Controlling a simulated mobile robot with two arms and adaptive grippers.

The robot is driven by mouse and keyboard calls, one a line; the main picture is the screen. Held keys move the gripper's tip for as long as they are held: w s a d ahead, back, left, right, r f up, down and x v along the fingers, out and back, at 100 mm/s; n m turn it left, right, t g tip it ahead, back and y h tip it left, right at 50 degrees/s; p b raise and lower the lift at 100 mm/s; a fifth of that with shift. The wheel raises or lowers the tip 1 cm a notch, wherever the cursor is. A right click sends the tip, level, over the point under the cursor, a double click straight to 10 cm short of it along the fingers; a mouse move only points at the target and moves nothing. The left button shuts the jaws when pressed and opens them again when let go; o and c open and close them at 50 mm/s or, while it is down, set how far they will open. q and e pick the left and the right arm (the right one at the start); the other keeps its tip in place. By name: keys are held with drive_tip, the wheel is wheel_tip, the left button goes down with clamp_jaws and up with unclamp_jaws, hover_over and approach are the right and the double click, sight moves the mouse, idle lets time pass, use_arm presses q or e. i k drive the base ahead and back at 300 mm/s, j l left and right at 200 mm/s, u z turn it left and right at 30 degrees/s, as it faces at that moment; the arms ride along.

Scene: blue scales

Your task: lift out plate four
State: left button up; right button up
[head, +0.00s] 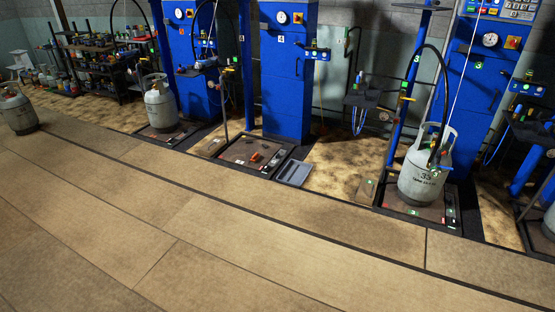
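A blue column (290,80) in the middle carries a sign with a 4 (281,38). In front of it a dark brown scale plate (236,151) lies in a floor-level frame. Small reddish-brown pieces (255,156) lie on that plate, and no cylinder stands on it. I cannot read a number on the plate itself. A flat grey-blue panel (294,172) lies on the floor just right of the frame. Neither of my grippers is in view.
A grey gas cylinder (421,178) stands on the right scale, with a hose at its top. Another cylinder (161,106) stands on the left scale, and one (17,112) stands at the far left. Shelves (95,65) line the back left. The tiled floor in front (200,235) is clear.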

sight(275, 160)
drive_tip(key=i+j+u, duration=0.3)
drive_tip(key=i, duration=0.7)
drive_tip(key=i+u, duration=0.3)
drive_tip(key=i, duration=0.7)
drive_tip(key=i+z, duration=0.15)
drive_tip(key=i, duration=0.6)
drive_tip(key=i+z, duration=0.15)
drive_tip(key=i, duration=0.6)
drive_tip(key=i+j+z, duration=0.15)
drive_tip(key=i, duration=0.6)
